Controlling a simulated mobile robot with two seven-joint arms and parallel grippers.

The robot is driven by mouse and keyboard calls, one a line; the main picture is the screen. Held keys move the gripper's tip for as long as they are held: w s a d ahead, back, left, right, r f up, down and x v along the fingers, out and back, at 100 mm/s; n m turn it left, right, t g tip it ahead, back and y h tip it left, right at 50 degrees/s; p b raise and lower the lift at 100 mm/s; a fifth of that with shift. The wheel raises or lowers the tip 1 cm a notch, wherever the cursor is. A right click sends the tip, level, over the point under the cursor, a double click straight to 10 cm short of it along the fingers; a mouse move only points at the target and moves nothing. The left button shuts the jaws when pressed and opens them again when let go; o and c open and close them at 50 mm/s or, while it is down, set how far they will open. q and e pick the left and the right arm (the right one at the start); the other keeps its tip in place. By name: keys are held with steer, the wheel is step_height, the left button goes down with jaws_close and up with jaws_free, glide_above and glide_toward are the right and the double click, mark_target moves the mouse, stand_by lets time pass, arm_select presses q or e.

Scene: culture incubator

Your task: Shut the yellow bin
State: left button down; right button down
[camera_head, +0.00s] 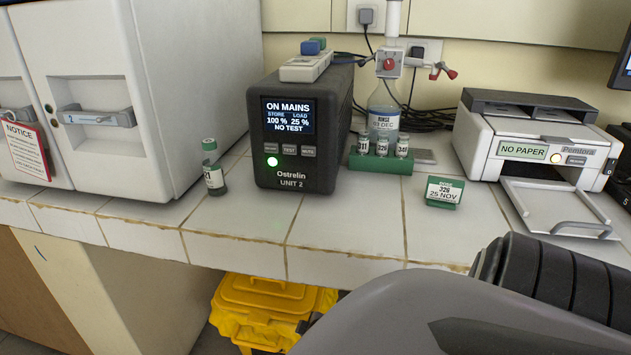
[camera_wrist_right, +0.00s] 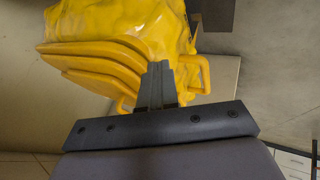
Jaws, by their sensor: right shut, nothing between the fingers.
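The yellow bin (camera_head: 240,325) stands on the floor under the bench front, partly hidden by the bench edge and my right arm. Its stepped yellow lid (camera_head: 268,293) shows on top in the head view; I cannot tell whether it is fully down. In the right wrist view the bin's glossy, crumpled yellow side (camera_wrist_right: 140,22), layered lid edge (camera_wrist_right: 95,65) and a yellow handle loop (camera_wrist_right: 203,75) show. My right gripper (camera_wrist_right: 157,72) is shut and empty, its fingertips in front of the bin by the lid; contact is unclear. My left gripper is out of view.
The tiled bench (camera_head: 345,215) overhangs the bin. On it stand a grey Ostrelin unit (camera_head: 300,180), a vial (camera_head: 212,175), a green vial rack (camera_head: 380,162), a label stand (camera_head: 443,193) and a printer (camera_head: 530,140). A cabinet side (camera_head: 130,275) borders the bin's left.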

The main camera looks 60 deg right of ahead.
steer(key=p+v, duration=0.5)
steer(key=v, duration=0.5)
steer(key=shift+s+a, duration=0.25)
steer(key=shift+a, duration=0.15)
steer(key=s+a+r+t+y+p, duration=0.2)
steer(key=a+r+y+p, duration=0.1)
steer(key=a+r, duration=0.6)
steer(key=s+a+r+t+y+p, duration=0.2)
steer(key=a+r+p, duration=0.3)
steer(key=a+r, duration=0.5)
steer(key=a, duration=0.4)
steer(key=shift+a+m+y+p, duration=0.35)
steer(key=shift+m+y, duration=0.05)
steer(key=shift+s+d+r, duration=0.1)
steer(key=shift+s, duration=0.15)
